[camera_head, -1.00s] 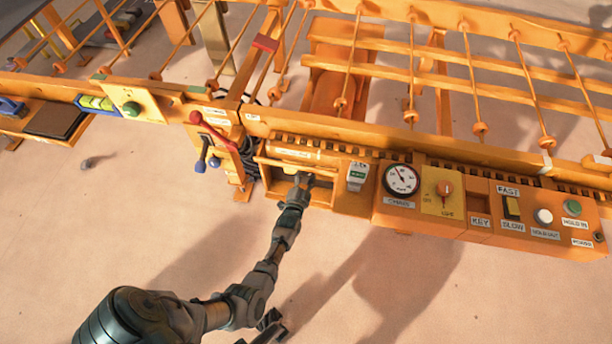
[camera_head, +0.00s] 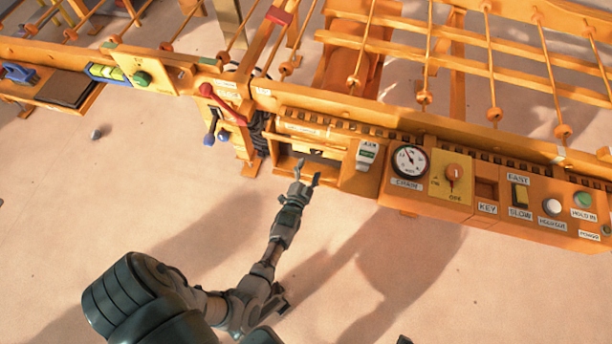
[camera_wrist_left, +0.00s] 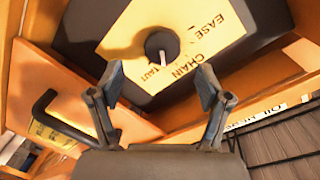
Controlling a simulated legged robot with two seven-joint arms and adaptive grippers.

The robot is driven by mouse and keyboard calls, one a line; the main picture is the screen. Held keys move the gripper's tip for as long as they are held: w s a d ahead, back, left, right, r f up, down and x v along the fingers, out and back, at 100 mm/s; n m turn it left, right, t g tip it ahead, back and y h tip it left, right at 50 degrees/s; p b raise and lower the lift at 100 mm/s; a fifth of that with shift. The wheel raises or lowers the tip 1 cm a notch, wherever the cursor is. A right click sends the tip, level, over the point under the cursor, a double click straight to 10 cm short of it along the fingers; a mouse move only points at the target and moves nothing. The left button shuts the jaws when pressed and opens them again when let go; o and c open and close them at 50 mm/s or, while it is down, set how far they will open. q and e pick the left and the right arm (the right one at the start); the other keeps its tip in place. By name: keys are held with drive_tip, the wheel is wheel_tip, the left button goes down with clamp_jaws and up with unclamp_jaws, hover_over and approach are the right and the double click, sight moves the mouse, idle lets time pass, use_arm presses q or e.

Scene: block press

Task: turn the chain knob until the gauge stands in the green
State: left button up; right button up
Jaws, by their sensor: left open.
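The chain knob (camera_wrist_left: 161,44) is black with a pale pointer line. It sits on a yellow plate (camera_wrist_left: 215,22) marked EASE, CHAIN and TAUT in the left wrist view. In the head view I cannot make out the knob; the open-fronted orange bay (camera_head: 318,158) is there. My left gripper (camera_head: 306,172) is open and empty at the front of this bay. In the wrist view its fingers (camera_wrist_left: 160,84) are apart, below the knob, not closed around it. The chain gauge (camera_head: 410,160) is a white dial with a black rim; its needle points up-left. Its colour zones are too small to read.
A red lever (camera_head: 222,104) stands left of the bay. A black bent handle (camera_wrist_left: 62,120) shows left in the wrist view.

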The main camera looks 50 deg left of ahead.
use_arm(q)
drive_tip(key=v, duration=0.4)
drive_tip(key=shift+s+d, duration=0.2)
drive_tip(key=shift+s, duration=0.05)
